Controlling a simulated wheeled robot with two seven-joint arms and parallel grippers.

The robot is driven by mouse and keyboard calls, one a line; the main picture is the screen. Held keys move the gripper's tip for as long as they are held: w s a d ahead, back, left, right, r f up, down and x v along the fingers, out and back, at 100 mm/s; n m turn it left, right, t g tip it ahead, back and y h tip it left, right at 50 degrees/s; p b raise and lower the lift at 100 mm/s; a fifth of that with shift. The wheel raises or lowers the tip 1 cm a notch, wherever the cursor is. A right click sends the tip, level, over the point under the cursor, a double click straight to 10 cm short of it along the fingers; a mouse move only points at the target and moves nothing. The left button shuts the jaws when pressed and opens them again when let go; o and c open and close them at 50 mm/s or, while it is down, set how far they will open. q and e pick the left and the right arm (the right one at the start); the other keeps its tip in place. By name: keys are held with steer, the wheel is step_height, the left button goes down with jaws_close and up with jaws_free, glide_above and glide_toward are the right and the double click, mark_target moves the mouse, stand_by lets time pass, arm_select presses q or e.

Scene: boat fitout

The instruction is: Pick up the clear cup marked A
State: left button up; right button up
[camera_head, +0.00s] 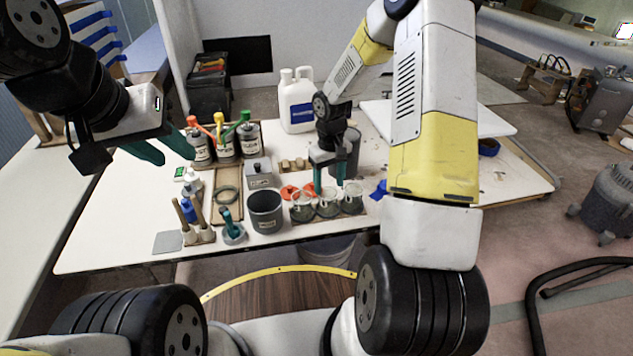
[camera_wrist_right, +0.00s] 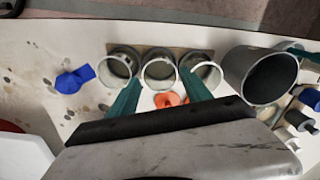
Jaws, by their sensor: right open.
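Three clear cups stand in a row on a dark strip near the table's front edge: a left one (camera_head: 303,208), a middle one (camera_head: 328,207) and a right one (camera_head: 352,202). I cannot read a letter on any of them, so I cannot tell which is A. My right gripper (camera_head: 328,183) points down, open and empty, just above the middle cup. In the right wrist view its fingers (camera_wrist_right: 160,80) reach either side of the middle cup (camera_wrist_right: 158,70), with the other cups (camera_wrist_right: 122,66) (camera_wrist_right: 203,70) outside them. My left gripper (camera_head: 176,157) is open and empty above the table's left side.
A grey bucket-like container (camera_head: 265,213) stands left of the cups. A blue piece (camera_head: 379,190) lies to their right, orange parts (camera_head: 290,192) behind. A white jug (camera_head: 297,105) and bottles with coloured tops (camera_head: 226,145) stand further back.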

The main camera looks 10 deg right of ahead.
mark_target(327, 197)
steer(key=f, duration=0.7)
steer(key=shift+w+f, duration=0.1)
steer(key=shift+w, duration=0.3)
steer(key=shift+c, duration=0.5)
steer(key=c, duration=0.9)
